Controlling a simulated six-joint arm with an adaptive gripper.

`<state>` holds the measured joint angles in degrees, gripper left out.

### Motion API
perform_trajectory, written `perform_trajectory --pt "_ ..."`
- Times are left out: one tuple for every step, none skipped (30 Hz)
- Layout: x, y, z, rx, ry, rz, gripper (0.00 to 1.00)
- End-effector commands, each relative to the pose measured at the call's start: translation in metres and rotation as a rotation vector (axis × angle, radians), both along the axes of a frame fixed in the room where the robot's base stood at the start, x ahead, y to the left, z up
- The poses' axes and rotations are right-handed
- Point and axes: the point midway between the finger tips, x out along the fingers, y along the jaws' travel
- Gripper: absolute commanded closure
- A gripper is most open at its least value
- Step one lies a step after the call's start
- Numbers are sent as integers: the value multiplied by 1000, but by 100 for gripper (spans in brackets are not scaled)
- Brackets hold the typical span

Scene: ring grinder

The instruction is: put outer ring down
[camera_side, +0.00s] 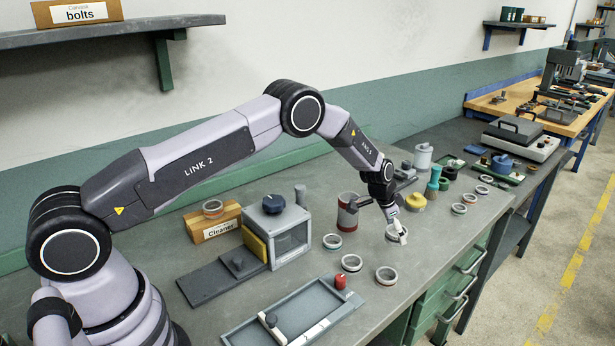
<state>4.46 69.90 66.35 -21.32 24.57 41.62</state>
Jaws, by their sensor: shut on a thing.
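My gripper (402,234) points down at the middle of the bench. It is shut on a grey, reddish-banded outer ring (391,238), which is small and partly hidden by the fingers. The ring is at or very near the bench top; I cannot tell whether it touches. Similar rings stand apart from it on the bench to the left and front: one ring (332,241), another ring (351,263) and a third ring (386,276).
A red-and-grey can (347,212) stands left of my gripper. The grey grinder box (277,228) and a tray (294,318) are farther left. Several rings (459,209) and a yellow-lidded container (415,201) lie to the right. The grey bench (440,243) is clear toward its front edge.

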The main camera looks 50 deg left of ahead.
Motion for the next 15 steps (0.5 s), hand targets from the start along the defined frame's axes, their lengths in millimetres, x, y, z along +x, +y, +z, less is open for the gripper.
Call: perform_trajectory --pt "4 -1 -4 0 -3 -1 79" --pt "6 -1 -6 0 -3 -1 79" --pt "7 -1 -7 0 -2 -1 79" --pt "8 -1 -8 0 -2 -1 79" --pt "9 -1 -9 -1 -2 -1 79" --pt "10 -1 -11 0 -2 -1 79" --pt "12 -2 -12 0 -3 -1 79" --pt "13 -2 -14 0 -3 -1 80" --pt "12 -2 -20 0 0 0 80" --pt "12 -2 -25 0 0 0 80" --pt "12 -2 -30 0 0 0 80" --pt "12 -2 -36 1 0 0 80" --pt "12 -1 -40 1 0 0 80" --pt "12 -1 -42 1 -2 1 79" --pt "12 -1 -44 2 -3 1 79"
